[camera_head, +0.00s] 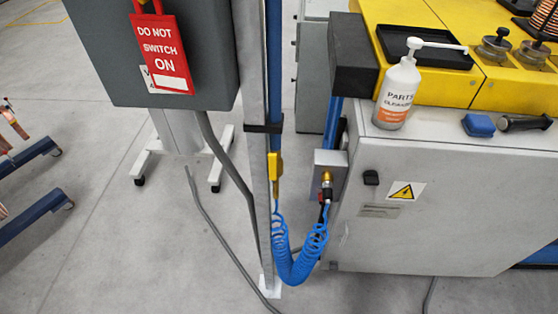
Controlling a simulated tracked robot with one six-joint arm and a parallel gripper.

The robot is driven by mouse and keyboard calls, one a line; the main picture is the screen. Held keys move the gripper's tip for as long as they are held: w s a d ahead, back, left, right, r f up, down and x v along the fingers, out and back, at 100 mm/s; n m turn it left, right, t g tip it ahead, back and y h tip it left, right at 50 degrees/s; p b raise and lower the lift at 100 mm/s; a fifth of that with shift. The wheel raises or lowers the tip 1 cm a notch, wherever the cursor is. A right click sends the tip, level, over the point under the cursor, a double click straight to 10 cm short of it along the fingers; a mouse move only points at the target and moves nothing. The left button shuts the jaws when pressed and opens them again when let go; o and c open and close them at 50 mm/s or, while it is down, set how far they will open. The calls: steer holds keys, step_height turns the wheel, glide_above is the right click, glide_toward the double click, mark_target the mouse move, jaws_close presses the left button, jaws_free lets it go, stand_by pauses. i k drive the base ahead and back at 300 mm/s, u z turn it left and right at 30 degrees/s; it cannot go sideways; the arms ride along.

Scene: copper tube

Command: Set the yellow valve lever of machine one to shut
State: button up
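A yellow valve lever (274,166) hangs at the lower end of a thin blue pipe (274,60) beside a grey post. The lever points up and down, in line with the pipe. A brass-coloured fitting shows just below it, and a coiled blue hose (298,262) runs from there to a brass and red-black connector (326,186) on the machine's side. The grey cabinet machine (440,225) stands to the right; no machine number is readable. My gripper is not in view.
A grey box with a red "DO NOT SWITCH ON" tag (161,45) hangs left of the post (255,150). A parts cleaner bottle (398,90) and blue block (478,125) sit on the machine. Grey cables cross the floor. Floor at lower left is mostly clear.

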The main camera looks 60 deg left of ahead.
mark_target(272, 157)
steer(key=z, duration=0.05)
steer(key=k, duration=1.2)
steer(key=u, duration=2.25)
steer(key=i, duration=0.95)
